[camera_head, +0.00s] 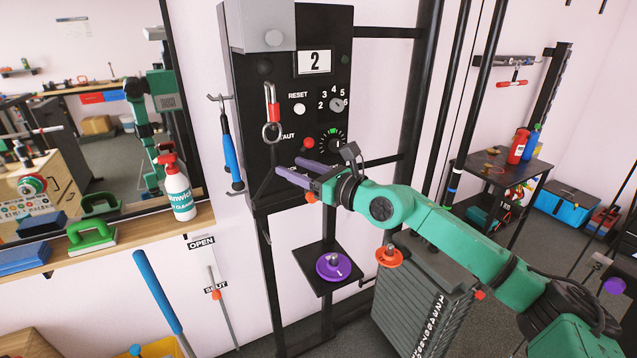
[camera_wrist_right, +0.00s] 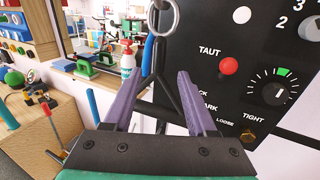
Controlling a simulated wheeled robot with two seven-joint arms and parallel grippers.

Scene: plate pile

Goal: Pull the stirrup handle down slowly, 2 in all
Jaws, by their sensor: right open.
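A black stirrup handle (camera_head: 263,186) hangs below a metal carabiner (camera_head: 271,132) with a red strap, in front of the black control panel (camera_head: 253,90). My right gripper (camera_head: 288,166) reaches in from the right, its two purple fingers apart at the stirrup. In the right wrist view the open fingers (camera_wrist_right: 161,79) stand on either side of the stirrup's dark upper part (camera_wrist_right: 165,72). I see no grip on it, and cannot tell whether either finger touches it. The panel's display (camera_head: 314,61) reads 2. My left gripper is out of view.
Beside the stirrup are a red TAUT button or lamp (camera_wrist_right: 229,66) and a LOOSE-to-TIGHT dial (camera_wrist_right: 275,94). A blue-handled tool (camera_head: 231,158) hangs left of the panel. A spray bottle (camera_head: 178,190) stands on the shelf. A small platform with a purple disc (camera_head: 333,266) is below.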

